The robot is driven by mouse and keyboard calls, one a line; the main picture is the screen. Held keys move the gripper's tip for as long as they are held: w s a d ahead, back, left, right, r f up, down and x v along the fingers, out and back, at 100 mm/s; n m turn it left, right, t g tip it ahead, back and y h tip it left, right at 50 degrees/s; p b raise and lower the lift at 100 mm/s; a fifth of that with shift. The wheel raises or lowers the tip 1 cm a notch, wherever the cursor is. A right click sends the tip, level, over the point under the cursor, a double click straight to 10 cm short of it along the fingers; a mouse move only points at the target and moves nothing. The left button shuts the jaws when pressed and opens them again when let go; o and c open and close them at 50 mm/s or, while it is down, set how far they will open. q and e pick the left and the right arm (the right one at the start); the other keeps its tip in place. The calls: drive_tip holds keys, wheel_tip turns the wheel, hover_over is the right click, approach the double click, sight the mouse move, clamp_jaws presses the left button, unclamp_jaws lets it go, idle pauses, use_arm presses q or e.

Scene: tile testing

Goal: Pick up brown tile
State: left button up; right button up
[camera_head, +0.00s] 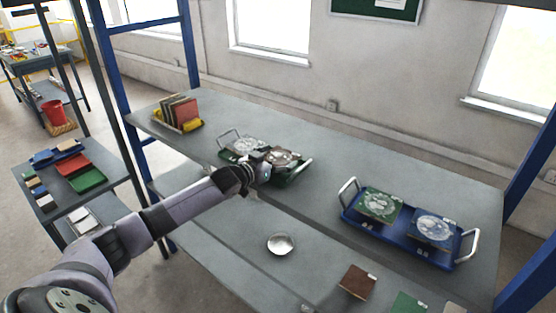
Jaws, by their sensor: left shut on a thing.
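A brown patterned tile (285,156) is at the right end of a green tray (296,178) on the upper grey shelf. My left arm reaches in from the lower left. My left gripper (265,170) is at the near left edge of this tile, shut on it. The fingertips are small and partly hidden by the wrist. I cannot tell whether the tile is lifted off the tray. Another, plain brown tile (357,281) lies on the lower shelf. My right gripper is not in view.
A second patterned tile (244,146) lies in the same tray. A blue tray (404,235) with two patterned tiles stands to the right. A rack of upright tiles (180,112) stands at the back left. A metal bowl (281,243) sits on the lower shelf.

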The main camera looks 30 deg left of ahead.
sight(278, 158)
use_arm(q)
wheel_tip(278, 158, up, 20)
drive_tip(key=b, duration=0.2)
